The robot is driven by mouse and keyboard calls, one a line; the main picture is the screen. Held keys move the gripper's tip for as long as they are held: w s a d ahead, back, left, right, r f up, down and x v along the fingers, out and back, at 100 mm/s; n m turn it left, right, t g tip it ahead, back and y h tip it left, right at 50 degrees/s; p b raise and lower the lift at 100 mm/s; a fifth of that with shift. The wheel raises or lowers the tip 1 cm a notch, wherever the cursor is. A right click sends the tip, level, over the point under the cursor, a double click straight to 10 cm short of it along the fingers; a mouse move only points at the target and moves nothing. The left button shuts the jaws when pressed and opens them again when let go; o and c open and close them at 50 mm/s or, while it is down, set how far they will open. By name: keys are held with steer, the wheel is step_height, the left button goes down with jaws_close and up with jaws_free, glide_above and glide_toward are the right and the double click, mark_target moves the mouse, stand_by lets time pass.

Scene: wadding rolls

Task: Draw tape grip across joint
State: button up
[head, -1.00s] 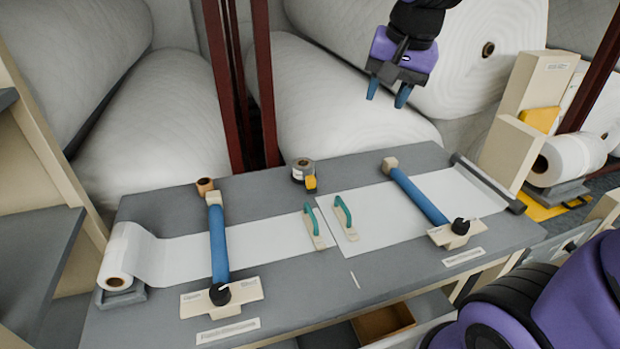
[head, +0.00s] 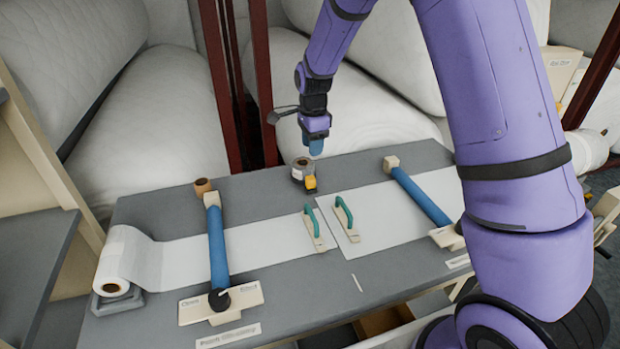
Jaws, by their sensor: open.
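A tape roll with a yellow grip (head: 310,183) stands near the back edge of the table, right of centre. My gripper (head: 316,148) points down just above and slightly right of the tape roll (head: 299,170), apart from it. It is seen from the side and looks empty. The joint (head: 331,226) lies between the left white sheet (head: 265,238) and the right white sheet (head: 375,205). A teal-handled block sits on each sheet beside it, the left one (head: 313,225) and the right one (head: 345,216).
Blue bars cross the sheets, the left bar (head: 217,245) and the right bar (head: 420,195). A white roll (head: 118,262) sits at the table's left end. A small brown roll (head: 202,187) stands at the back. My arm covers the table's right end.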

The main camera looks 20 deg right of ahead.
mark_target(311, 177)
steer(key=shift+m, duration=0.3)
steer(key=f, duration=1.2)
steer(key=shift+w+a+f, duration=0.15)
steer(key=shift+w+f, duration=0.1)
steer(key=shift+w, duration=0.1)
steer(key=shift+c, duration=0.2)
jaws_close()
